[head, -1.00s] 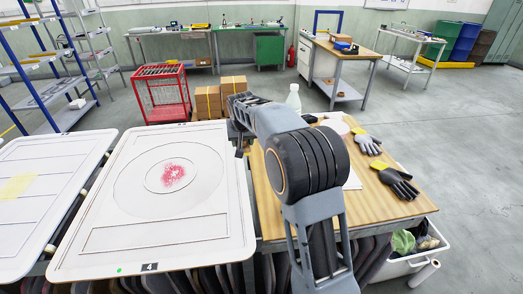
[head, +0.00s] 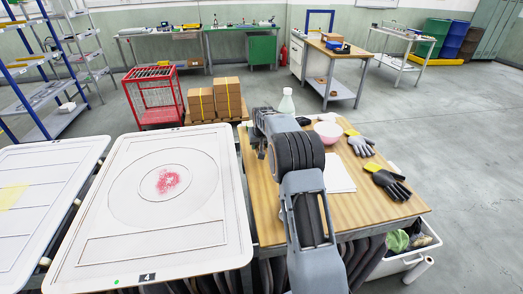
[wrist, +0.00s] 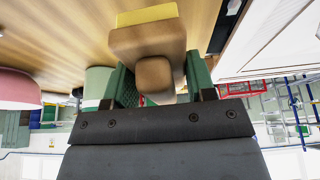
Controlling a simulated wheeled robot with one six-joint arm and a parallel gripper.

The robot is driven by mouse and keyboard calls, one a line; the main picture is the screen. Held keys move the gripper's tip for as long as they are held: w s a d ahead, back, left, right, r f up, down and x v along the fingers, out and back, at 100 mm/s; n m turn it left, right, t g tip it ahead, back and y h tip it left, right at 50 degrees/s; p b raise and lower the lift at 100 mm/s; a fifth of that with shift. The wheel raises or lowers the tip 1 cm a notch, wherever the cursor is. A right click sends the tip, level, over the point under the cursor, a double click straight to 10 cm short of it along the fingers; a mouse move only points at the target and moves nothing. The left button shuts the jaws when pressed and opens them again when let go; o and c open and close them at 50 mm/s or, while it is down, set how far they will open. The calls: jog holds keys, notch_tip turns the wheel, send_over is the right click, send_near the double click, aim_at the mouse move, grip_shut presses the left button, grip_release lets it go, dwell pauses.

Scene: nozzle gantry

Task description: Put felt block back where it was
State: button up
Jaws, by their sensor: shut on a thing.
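The felt block (wrist: 148,40) shows in the wrist view with a tan wooden body, a rounded knob and a yellow layer on its far side. My gripper (wrist: 155,88) is shut on it, with green pads at either side of the knob. In the head view my gripper (head: 262,150) is over the left part of the wooden bench top (head: 258,215), just right of the white panel (head: 222,205). The block cannot be made out there, behind my arm. I cannot tell whether it touches the bench.
A white bottle (head: 286,102) stands at the bench's back. A pink bowl (head: 328,132), white paper (head: 340,173) and gloves (head: 388,182) lie to the right. The white panel carries a red smudge (head: 167,181). Bare wood shows at the bench's left front.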

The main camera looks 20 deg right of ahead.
jog(key=shift+w+d+f, duration=0.15)
jog(key=shift+d+f, duration=0.15)
jog(key=shift+f, duration=0.05)
jog(key=shift+d+f, duration=0.1)
jog(key=shift+f, duration=1.55)
jog(key=shift+f, duration=0.1)
jog(key=shift+f, duration=0.15)
jog(key=o, duration=0.9)
